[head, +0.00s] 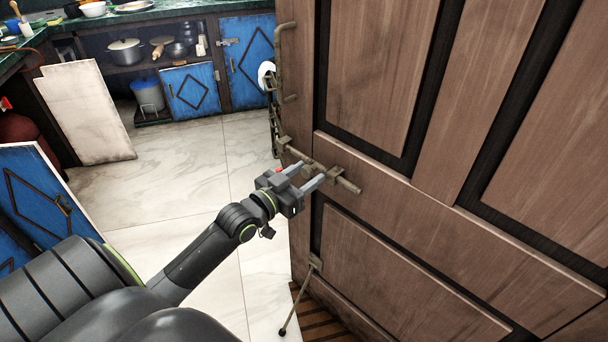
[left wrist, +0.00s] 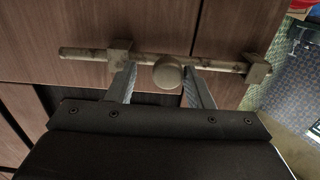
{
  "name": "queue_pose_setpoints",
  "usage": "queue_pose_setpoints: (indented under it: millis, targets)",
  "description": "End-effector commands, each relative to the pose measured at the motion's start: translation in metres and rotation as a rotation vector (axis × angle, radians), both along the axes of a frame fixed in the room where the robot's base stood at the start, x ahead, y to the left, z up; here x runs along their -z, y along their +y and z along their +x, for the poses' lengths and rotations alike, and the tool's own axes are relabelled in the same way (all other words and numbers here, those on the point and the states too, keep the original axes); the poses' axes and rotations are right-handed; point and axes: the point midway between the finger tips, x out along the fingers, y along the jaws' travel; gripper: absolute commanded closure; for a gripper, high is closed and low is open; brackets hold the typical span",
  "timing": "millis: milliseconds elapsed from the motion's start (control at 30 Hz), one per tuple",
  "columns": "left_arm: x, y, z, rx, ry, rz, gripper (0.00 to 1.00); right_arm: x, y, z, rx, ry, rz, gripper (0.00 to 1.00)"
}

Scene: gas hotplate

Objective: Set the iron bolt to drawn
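The iron bolt (head: 345,185) is a rusty rod on the brown wooden door (head: 375,75), near the door's edge. In the left wrist view the bolt (left wrist: 85,54) runs across the picture through two brackets, with a round knob (left wrist: 167,72) between them. The rod sticks out past the left bracket. My left gripper (head: 306,174) is at the bolt. In the left wrist view the left gripper (left wrist: 158,76) is open, with one finger on each side of the knob. The right finger looks close to the knob; contact cannot be told. My right gripper is not in view.
The door stands ajar, with a chain (head: 273,105) and a handle (head: 280,55) along its edge. A thin metal stay (head: 297,298) hangs low on the door. Blue cabinets (head: 190,92) stand at the back.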

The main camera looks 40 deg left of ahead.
Motion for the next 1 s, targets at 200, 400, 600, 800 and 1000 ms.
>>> queue_pose_setpoints:
  millis: [200,400,600,800,1000]
  targets:
    - [0.000,0.001,-0.001,0.000,0.000,0.003,0.53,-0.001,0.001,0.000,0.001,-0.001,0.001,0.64]
    - [-0.001,0.004,-0.019,-0.001,0.001,0.006,0.53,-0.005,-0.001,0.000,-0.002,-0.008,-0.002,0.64]
    - [-0.002,0.010,-0.055,0.000,0.003,0.007,0.53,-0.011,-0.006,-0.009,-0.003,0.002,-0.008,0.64]
    - [-0.002,0.015,-0.093,0.001,0.004,0.004,0.53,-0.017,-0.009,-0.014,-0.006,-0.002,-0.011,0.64]
    - [-0.002,0.022,-0.130,0.000,0.006,0.003,0.53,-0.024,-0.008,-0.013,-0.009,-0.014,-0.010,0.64]
